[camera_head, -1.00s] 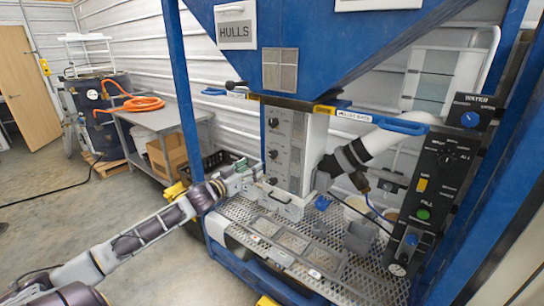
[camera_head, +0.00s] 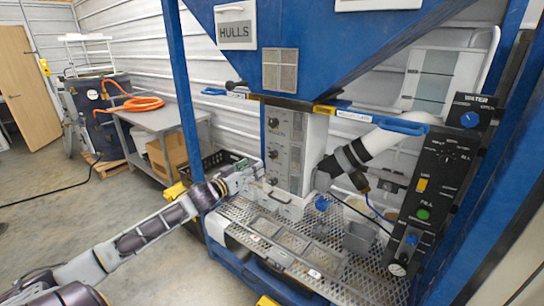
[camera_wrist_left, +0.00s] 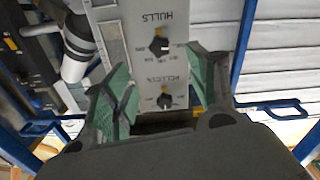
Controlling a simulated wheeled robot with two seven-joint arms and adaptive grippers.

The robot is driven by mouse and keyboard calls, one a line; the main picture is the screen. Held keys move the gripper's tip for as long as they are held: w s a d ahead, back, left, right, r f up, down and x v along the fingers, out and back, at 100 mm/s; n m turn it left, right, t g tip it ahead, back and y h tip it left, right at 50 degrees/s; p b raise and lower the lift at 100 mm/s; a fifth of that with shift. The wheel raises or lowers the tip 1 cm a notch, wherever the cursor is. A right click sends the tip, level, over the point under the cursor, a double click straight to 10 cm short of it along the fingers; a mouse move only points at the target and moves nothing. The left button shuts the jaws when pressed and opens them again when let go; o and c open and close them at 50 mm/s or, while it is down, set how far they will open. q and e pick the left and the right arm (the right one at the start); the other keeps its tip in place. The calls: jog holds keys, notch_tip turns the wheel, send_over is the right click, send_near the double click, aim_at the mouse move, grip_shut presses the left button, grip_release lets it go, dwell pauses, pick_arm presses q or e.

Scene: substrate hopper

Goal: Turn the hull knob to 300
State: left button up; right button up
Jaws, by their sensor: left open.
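The grey control panel (camera_head: 297,125) stands upright under the blue hopper, with several dark knobs down its front. In the left wrist view the panel appears upside down, with a HULLS label (camera_wrist_left: 168,18), one knob (camera_wrist_left: 160,46) beside it, and a PELLETS label (camera_wrist_left: 163,79) with another knob (camera_wrist_left: 165,99). I cannot tell for certain which knob belongs to which label. My left gripper (camera_head: 252,177) is open at the panel's lower front. Its green-padded fingers (camera_wrist_left: 160,92) stand on either side of the panel, apart from the knobs. My right gripper is out of view.
A perforated metal deck (camera_head: 240,212) spreads below the panel. A blue frame post (camera_head: 182,90) stands left of it. A black WATER control box (camera_head: 445,165) and a grey container (camera_head: 360,238) are at the right. A workbench (camera_head: 160,118) stands behind at the left.

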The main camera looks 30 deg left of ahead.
pick_arm(q)
send_near(271, 155)
jog(key=shift+w, duration=1.2)
jog(key=shift+w+d+p, duration=0.2)
jog(key=shift+w+p, duration=0.25)
jog(key=shift+w, duration=1.55)
jog(key=shift+w+d+p, duration=0.25)
jog(key=shift+w+p, duration=0.2)
jog(key=shift+w, duration=1.55)
jog(key=c, duration=1)
jog(key=shift+c, duration=0.2)
